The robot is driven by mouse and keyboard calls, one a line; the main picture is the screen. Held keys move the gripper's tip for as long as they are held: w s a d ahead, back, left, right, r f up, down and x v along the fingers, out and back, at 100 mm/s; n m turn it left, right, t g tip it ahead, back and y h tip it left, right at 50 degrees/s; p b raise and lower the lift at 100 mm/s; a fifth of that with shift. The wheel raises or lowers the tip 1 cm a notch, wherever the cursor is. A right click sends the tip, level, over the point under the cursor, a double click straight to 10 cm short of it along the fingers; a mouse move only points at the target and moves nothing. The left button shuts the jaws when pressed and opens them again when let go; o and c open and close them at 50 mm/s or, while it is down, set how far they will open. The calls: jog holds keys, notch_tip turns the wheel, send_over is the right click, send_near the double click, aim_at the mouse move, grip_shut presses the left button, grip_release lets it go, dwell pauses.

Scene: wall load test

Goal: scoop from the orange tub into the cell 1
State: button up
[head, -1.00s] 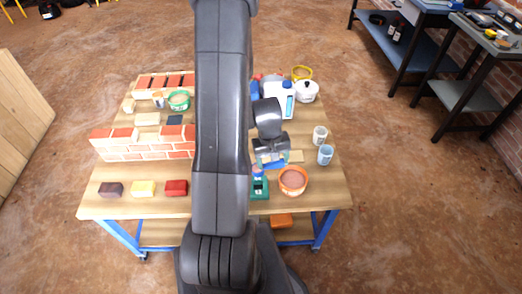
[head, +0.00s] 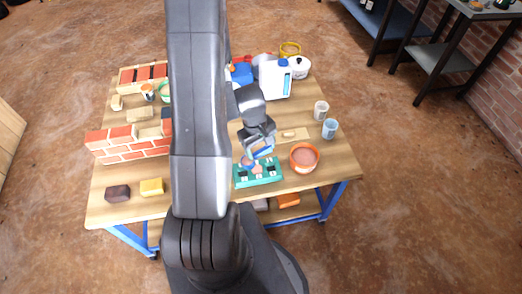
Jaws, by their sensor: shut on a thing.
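The orange tub (head: 304,157) stands at the right front of the table, with brownish-pink material inside. The teal tray with cells (head: 272,178) lies left of the tub near the front edge. I cannot tell which of its cells is cell 1. My gripper (head: 260,151) is above the back of the tray, left of the tub, and is shut on a small tool, probably the scoop (head: 247,161). The tool is partly hidden by the gripper, and I cannot tell whether it holds any material or touches the tray.
Two cups (head: 329,129) stand behind the tub to the right. A white jug (head: 274,79) and a white lidded pot (head: 299,68) stand at the back. A brick wall (head: 128,147) is at left, with loose blocks (head: 152,187) before it. My arm hides the table's middle.

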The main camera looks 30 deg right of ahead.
jog(key=shift+w+a+f+g+h+b, duration=0.25)
jog(key=shift+f+g+h+b, duration=0.45)
jog(key=shift+b, duration=2.25)
jog(key=h+b, duration=0.1)
jog(key=g+h+b, duration=0.1)
jog(key=b, duration=0.1)
jog(key=shift+w+a+f, duration=0.1)
jog(key=shift+a+f, duration=0.15)
jog(key=g+h+b, duration=0.1)
jog(key=w+a+f+g+h+b, duration=0.1)
jog(key=h, duration=0.1)
jog(key=shift+a, duration=0.2)
jog(key=shift+w+a+g+h+b, duration=0.2)
jog(key=shift+g+h+b, duration=0.2)
jog(key=shift+b, duration=0.15)
jog(key=shift+w+a+r+g+h+b, duration=0.2)
jog(key=shift+a+r+g+h+b, duration=0.15)
jog(key=shift+g+h, duration=0.3)
jog(key=shift+d+r, duration=0.1)
notch_tip(320, 180, up, 4)
jog(key=p, duration=0.2)
jog(key=shift+p, duration=0.35)
